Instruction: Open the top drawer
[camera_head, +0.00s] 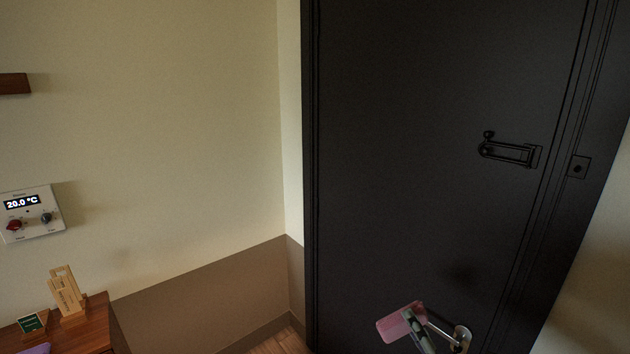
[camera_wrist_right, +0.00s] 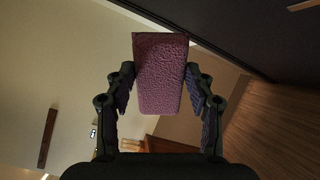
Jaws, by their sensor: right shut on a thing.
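No drawer front can be made out in either view. A wooden cabinet (camera_head: 93,328) shows only its top and upper corner at the lower left of the head view. My right gripper (camera_head: 411,318) is at the bottom of the head view, in front of the dark door and well to the right of the cabinet. It is shut on a pink, rough-textured block (camera_head: 393,328), which looks like a sponge. The block (camera_wrist_right: 161,80) stands between both fingers in the right wrist view. My left gripper is not in view.
A black door (camera_head: 420,150) with a latch (camera_head: 510,152) and a metal handle (camera_head: 461,338) fills the right side. A wooden stand (camera_head: 66,293) and a small green sign (camera_head: 32,324) are on the cabinet. A thermostat panel (camera_head: 30,214) hangs on the wall above.

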